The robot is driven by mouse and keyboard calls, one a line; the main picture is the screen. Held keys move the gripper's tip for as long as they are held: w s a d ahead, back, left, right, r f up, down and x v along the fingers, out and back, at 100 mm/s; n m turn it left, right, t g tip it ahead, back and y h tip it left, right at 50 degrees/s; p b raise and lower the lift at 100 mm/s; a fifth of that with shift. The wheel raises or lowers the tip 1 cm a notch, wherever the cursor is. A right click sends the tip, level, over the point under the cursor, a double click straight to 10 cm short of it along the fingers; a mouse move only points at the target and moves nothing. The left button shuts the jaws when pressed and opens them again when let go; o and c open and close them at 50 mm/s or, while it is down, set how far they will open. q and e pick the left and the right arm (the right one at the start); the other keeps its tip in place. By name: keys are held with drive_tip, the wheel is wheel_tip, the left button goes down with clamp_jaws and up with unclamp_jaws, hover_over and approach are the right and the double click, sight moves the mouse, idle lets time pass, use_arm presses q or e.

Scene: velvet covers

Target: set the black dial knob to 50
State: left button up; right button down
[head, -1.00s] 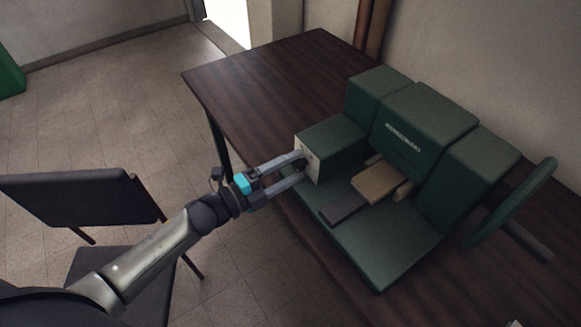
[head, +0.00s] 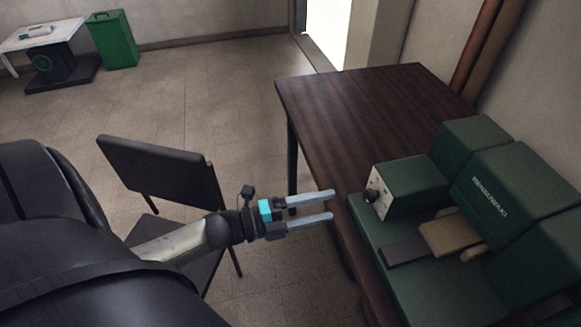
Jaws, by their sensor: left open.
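The black dial knob (head: 370,195) sits on the pale front plate (head: 381,192) of a green block on the green machine (head: 431,181), at the right of the head view. I cannot read any number on the dial. My left gripper (head: 333,206) is open and empty. Its two fingers point right toward the knob, with a gap between the fingertips and the knob. My right gripper is not in view.
The machine stands on a dark wooden table (head: 372,103), clear at its far left. A black chair (head: 160,172) stands beside my left arm. A green bin (head: 113,40) and a white table (head: 40,35) are far back left.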

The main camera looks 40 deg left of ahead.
use_arm(q)
drive_tip(key=v, duration=0.6)
drive_tip(key=shift+s+a+f, duration=0.1)
idle(0.4)
drive_tip(key=s+a+f+n+g+y, duration=0.1)
drive_tip(key=s+a+f+n+y, duration=0.15)
drive_tip(key=f+n, duration=0.45)
drive_tip(key=s+a+f+n+g+y+b, duration=0.1)
drive_tip(key=s+f+n+g+y, duration=0.2)
drive_tip(key=f, duration=0.8)
drive_tip(key=s+a+f+n+y, duration=0.1)
drive_tip(key=a+f+n+y, duration=0.1)
drive_tip(key=f+n+y, duration=0.5)
drive_tip(key=s+d+f+n+g, duration=0.2)
drive_tip(key=s+d+f+g, duration=0.2)
drive_tip(key=s+f, duration=0.4)
drive_tip(key=s+d+f+n+g+h+b, duration=0.1)
drive_tip(key=s+d+f+n+g, duration=0.1)
drive_tip(key=s+d+f+g, duration=0.3)
drive_tip(key=s+f, duration=0.4)
drive_tip(key=s, duration=0.4)
drive_tip(key=shift+d+n, duration=0.3)
